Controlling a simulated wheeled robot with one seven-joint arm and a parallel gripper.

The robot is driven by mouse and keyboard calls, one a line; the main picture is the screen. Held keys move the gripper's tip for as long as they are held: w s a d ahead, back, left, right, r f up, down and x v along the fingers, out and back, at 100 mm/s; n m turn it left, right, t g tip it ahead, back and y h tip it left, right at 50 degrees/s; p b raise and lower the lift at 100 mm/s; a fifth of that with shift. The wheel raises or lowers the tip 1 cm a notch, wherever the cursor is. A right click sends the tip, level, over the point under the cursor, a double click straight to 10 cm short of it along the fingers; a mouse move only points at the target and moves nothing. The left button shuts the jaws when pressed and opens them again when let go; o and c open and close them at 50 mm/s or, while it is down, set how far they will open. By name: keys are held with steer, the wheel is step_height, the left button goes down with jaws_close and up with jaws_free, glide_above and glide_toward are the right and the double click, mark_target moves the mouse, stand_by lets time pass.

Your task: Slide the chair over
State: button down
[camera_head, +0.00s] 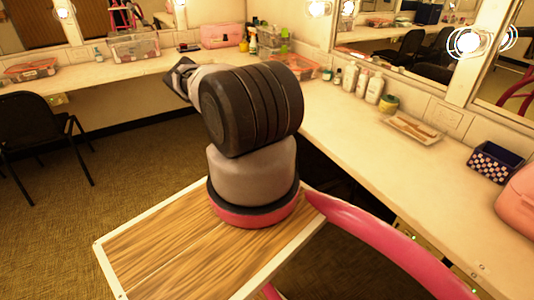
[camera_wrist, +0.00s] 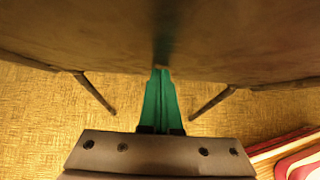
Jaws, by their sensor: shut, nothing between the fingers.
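In the wrist view a dark chair (camera_wrist: 80,40) fills the upper part of the picture as a broad dark surface, with two thin legs reaching down to the floor. My gripper (camera_wrist: 161,72) has its green fingers together, with nothing between them. Their tips are at the chair's dark surface, close to or touching it; I cannot tell which. In the head view a black chair (camera_head: 35,135) stands at the left on the carpet. My arm hides the gripper there, and I cannot tell if both views show the same chair.
A long white counter (camera_head: 390,150) runs along the right and the back (camera_head: 120,75), under lit mirrors. It carries bottles (camera_head: 368,87), a tray (camera_head: 412,130), a checkered basket (camera_head: 492,162) and clear bins (camera_head: 135,47). Brown carpet (camera_head: 120,160) is open between the left chair and me.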

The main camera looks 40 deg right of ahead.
steer(key=a+f+v, duration=0.2)
steer(key=v, duration=1)
steer(key=shift+w+a+r, duration=0.25)
steer(key=shift+w+r, duration=0.05)
steer(key=shift+w, duration=0.1)
steer(key=shift+r, duration=0.1)
